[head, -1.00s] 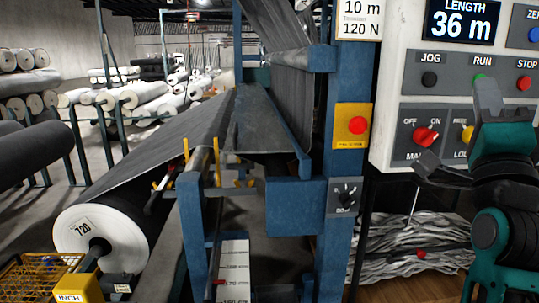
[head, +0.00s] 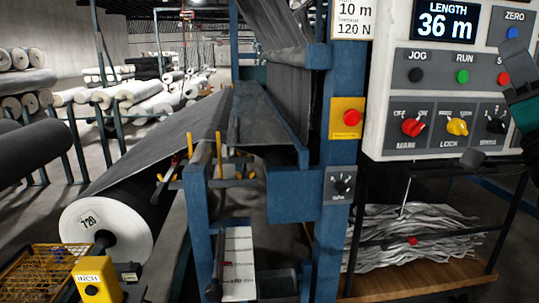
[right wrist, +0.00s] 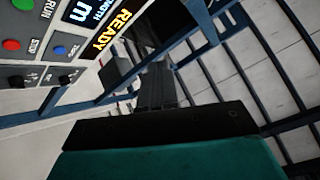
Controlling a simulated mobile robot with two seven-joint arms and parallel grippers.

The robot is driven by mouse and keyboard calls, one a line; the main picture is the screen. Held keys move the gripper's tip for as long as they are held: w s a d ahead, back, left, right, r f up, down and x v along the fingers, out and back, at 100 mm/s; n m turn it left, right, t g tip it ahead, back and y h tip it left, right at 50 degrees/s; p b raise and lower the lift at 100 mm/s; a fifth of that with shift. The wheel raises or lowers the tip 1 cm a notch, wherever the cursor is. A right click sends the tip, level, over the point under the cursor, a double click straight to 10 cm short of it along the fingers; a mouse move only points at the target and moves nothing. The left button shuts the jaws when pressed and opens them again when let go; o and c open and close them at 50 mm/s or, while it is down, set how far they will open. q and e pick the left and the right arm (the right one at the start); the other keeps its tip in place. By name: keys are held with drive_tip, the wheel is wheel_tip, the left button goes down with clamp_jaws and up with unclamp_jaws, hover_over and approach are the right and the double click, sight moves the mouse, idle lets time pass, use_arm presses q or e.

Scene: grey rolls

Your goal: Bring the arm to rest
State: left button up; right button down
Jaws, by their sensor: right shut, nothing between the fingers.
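My right gripper (head: 514,62) is at the right edge of the head view, partly cut off. It is in front of the right side of the control panel (head: 380,125) and covers part of its right buttons. In the right wrist view, the gripper's dark fingers (right wrist: 156,86) are together and empty, pointing at open space. The panel's display (head: 446,22) reads 36 m. My left gripper is not in view.
The red MAIN knob (head: 412,127) and yellow LOCK knob (head: 457,127) are on the panel. A blue machine frame (head: 335,225) stands left of it. A wooden shelf (head: 430,278) with crumpled grey material is below.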

drive_tip(key=w+a+f+n+g+y, duration=0.15)
drive_tip(key=f+n+g, duration=0.35)
drive_tip(key=f, duration=1.2)
drive_tip(key=w+a+f+n+g+y, duration=0.1)
drive_tip(key=w+f+n+g, duration=0.3)
drive_tip(key=f, duration=1.3)
drive_tip(key=s+a+f+n+g, duration=0.1)
drive_tip(key=s+f+n+g, duration=0.25)
drive_tip(key=s+f, duration=0.85)
drive_tip(key=s+a+f+n+g, duration=0.25)
drive_tip(key=s+f+g, duration=0.4)
drive_tip(key=f, duration=0.95)
drive_tip(key=a+r+m+t+p, duration=0.2)
drive_tip(key=a+m, duration=0.3)
drive_tip(key=a, duration=0.4)
drive_tip(key=shift+s+a+r, duration=0.15)
drive_tip(key=shift+s+r, duration=0.1)
drive_tip(key=shift+y, duration=0.25)
